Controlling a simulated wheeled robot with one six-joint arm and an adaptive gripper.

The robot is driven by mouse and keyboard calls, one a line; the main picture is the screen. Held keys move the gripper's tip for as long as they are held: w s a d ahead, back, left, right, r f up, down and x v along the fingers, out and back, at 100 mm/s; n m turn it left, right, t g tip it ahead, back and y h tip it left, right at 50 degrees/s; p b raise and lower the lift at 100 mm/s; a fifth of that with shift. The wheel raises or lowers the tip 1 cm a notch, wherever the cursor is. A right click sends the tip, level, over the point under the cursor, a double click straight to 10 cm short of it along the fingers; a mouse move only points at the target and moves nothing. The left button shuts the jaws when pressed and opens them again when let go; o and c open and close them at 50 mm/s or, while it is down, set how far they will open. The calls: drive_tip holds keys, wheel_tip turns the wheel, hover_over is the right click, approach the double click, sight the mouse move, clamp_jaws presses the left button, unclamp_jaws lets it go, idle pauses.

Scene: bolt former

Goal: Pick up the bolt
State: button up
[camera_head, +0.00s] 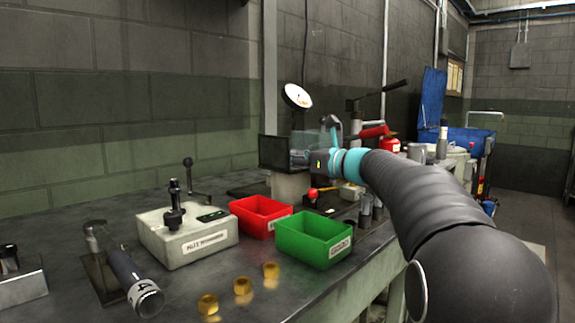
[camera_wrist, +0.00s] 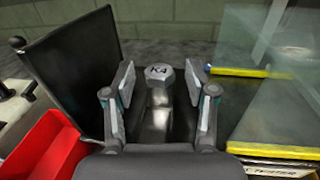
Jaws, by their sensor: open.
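The bolt (camera_wrist: 159,74) has a grey hexagonal head marked "K4" and appears upright in the wrist view, its shank running down below the head. My gripper (camera_wrist: 159,84) is open, with one finger to the left of the bolt and one to the right. Gaps show on both sides, so neither finger visibly touches it. The lower end of the bolt is hidden behind the gripper body. In the head view my wrist and gripper reach over the bench beside a dark panel (camera_head: 274,152), and I cannot make out the bolt there.
A red bin (camera_head: 261,215) and a green bin (camera_head: 313,240) stand on the bench, with brass nuts (camera_head: 242,286) in front. A nut-measuring block (camera_head: 187,240) is left of them. In the wrist view, a clear guard with a yellow edge (camera_wrist: 250,73) stands close on the right.

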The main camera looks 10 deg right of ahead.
clamp_jaws()
wheel_tip(320, 180, up, 10)
drive_tip(key=p, duration=0.2)
drive_tip(key=shift+p, duration=0.3)
idle(0.4)
